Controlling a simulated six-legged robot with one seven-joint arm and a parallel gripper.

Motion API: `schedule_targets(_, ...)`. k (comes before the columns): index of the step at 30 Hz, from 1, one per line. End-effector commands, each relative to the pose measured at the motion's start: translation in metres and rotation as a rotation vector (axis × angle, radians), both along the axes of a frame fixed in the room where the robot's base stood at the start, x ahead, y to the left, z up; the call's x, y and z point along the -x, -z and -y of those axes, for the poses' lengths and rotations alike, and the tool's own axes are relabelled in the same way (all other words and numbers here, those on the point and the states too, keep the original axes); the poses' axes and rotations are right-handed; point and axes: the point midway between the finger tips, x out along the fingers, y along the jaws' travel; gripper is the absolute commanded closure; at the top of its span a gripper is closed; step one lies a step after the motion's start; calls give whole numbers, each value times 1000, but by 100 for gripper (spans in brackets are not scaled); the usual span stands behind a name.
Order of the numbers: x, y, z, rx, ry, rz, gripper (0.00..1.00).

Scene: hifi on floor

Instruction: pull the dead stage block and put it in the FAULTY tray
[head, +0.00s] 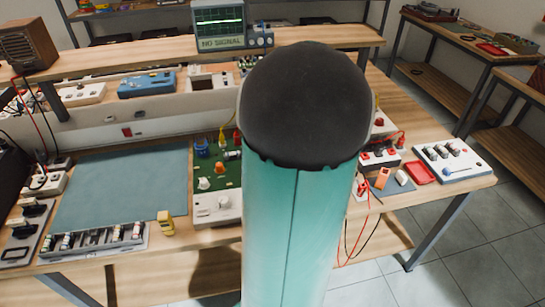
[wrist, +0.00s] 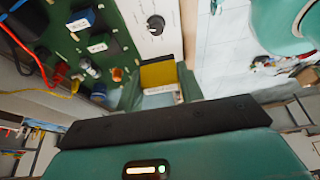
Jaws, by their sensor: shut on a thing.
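My gripper (wrist: 160,88) is in the wrist view, its fingers shut on a yellow block (wrist: 157,75) with a pale label near its lower edge. The block is beside the white knob panel of the circuit unit; I cannot tell whether it touches it. The green board (wrist: 45,50) holds blue labelled blocks (wrist: 80,20) and a dark block. In the head view the green board (head: 232,172) is partly covered by my arm, which hides the gripper. A red tray (head: 418,172) lies at the right of the bench; I can read no FAULTY label.
An oscilloscope (head: 220,25) on the shelf shows "NO SIGNAL". A blue-grey mat (head: 120,185) lies clear at left, with a component rack (head: 95,240) and a small yellow item (head: 165,222) in front. A white knob box (head: 452,158) and loose red leads are at right.

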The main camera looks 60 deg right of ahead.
Motion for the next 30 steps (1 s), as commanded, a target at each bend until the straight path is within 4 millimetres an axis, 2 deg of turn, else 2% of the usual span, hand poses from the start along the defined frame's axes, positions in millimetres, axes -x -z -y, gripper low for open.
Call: schedule_targets(30,0,-54,0,2,1,0,86)
